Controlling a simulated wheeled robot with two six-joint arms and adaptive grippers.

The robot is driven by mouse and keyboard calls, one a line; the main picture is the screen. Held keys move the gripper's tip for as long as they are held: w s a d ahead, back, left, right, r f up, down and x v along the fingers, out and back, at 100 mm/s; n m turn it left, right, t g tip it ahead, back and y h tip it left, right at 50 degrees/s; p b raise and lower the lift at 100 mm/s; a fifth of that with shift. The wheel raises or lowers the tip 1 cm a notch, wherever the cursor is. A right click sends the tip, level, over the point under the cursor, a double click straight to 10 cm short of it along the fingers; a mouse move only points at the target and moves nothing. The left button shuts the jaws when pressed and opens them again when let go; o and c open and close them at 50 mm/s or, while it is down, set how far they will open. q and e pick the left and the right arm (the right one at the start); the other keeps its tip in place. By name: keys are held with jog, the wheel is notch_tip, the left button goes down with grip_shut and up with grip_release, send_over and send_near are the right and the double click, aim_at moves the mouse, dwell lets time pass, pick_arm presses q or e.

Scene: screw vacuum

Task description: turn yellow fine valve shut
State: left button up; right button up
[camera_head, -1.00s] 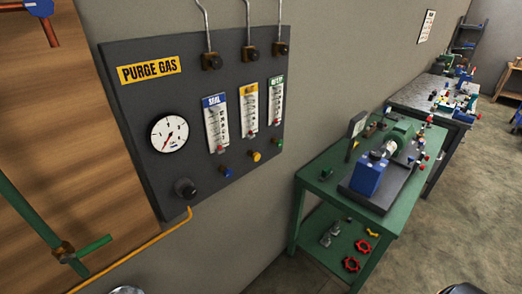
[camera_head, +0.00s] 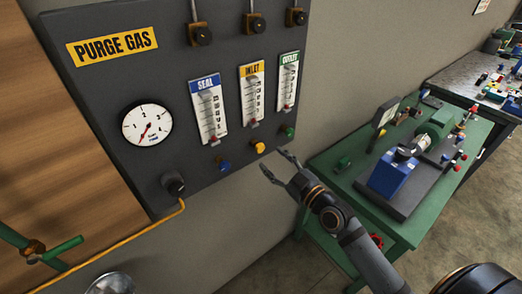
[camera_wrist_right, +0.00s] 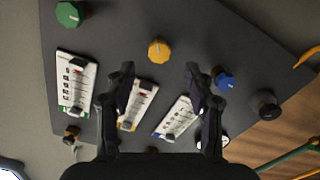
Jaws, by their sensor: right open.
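The yellow fine valve (camera_head: 258,147) is a small round knob on the dark purge gas panel (camera_head: 95,100), below the INLET flow tube (camera_head: 251,95). It also shows in the right wrist view (camera_wrist_right: 159,50), beyond and between my fingers. My right gripper (camera_head: 278,166) is open and empty, just below and to the right of the yellow knob in the head view. Its two fingers (camera_wrist_right: 158,85) also show apart in the wrist view, not around the knob. My left gripper is not in view.
A blue knob (camera_head: 223,164) and a green knob (camera_head: 288,131) flank the yellow one. A gauge (camera_head: 147,125) and black knob (camera_head: 174,184) are at left. A green bench (camera_head: 340,195) with a blue machine (camera_head: 392,177) stands at right.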

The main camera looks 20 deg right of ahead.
aim_at(261, 150)
jog(key=p+x, duration=0.1)
jog(key=x, duration=0.5)
jog(key=shift+w, duration=0.45)
jog(key=shift+w+a+f, duration=0.1)
jog(key=shift+w+a, duration=0.1)
jog(key=shift+w, duration=0.1)
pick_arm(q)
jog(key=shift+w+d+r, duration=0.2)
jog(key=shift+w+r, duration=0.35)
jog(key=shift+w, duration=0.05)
pick_arm(e)
jog(key=shift+d, duration=0.1)
jog(key=shift+c, duration=0.6)
grip_shut()
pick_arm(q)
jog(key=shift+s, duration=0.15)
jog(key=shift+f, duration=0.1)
pick_arm(e)
jog(key=shift+f+m, duration=0.1)
jog(key=shift+m, duration=0.2)
